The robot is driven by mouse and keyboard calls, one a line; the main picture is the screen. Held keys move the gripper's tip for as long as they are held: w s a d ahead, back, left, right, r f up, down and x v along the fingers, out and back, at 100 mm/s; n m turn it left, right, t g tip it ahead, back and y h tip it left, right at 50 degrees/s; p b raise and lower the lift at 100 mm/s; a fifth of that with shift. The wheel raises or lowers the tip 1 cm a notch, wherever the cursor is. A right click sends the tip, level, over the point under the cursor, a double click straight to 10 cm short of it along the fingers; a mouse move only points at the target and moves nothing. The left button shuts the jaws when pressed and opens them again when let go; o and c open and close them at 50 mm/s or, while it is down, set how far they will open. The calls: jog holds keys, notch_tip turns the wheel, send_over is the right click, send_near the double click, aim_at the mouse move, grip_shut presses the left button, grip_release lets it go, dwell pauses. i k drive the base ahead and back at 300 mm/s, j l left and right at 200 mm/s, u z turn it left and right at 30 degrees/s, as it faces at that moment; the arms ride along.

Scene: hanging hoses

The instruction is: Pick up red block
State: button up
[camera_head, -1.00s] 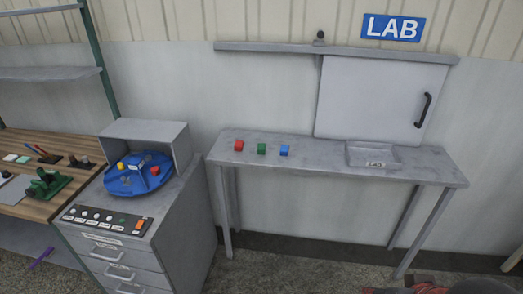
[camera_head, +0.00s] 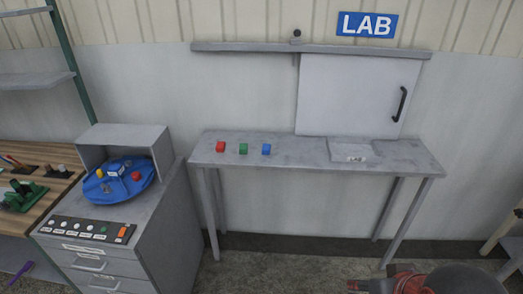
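A small red block (camera_head: 220,146) stands near the left end of the grey wall table (camera_head: 300,152). A green block (camera_head: 243,148) and a blue block (camera_head: 266,149) stand to its right in a row, apart from one another. Another small red piece (camera_head: 136,176) sits on the blue round turntable (camera_head: 118,185) on the grey cabinet, with a yellow piece (camera_head: 99,173) near it. I cannot make out my gripper in this view.
A shallow tray (camera_head: 351,151) lies on the table under a sliding door panel (camera_head: 350,95). The drawer cabinet (camera_head: 140,230) with a button panel stands left of the table. A dark round object with red parts (camera_head: 440,280) is cut off at the bottom right. The floor before the table is mostly clear.

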aim_at(221, 145)
jog(key=i+j, duration=0.2)
jog(key=i, duration=0.25)
jog(key=i+j, duration=0.25)
jog(key=i, duration=0.25)
jog(key=i+j+u, duration=0.1)
jog(key=i, duration=0.35)
jog(key=i+j, duration=0.25)
jog(key=i, duration=0.25)
jog(key=i+j, duration=0.2)
jog(key=i, duration=0.3)
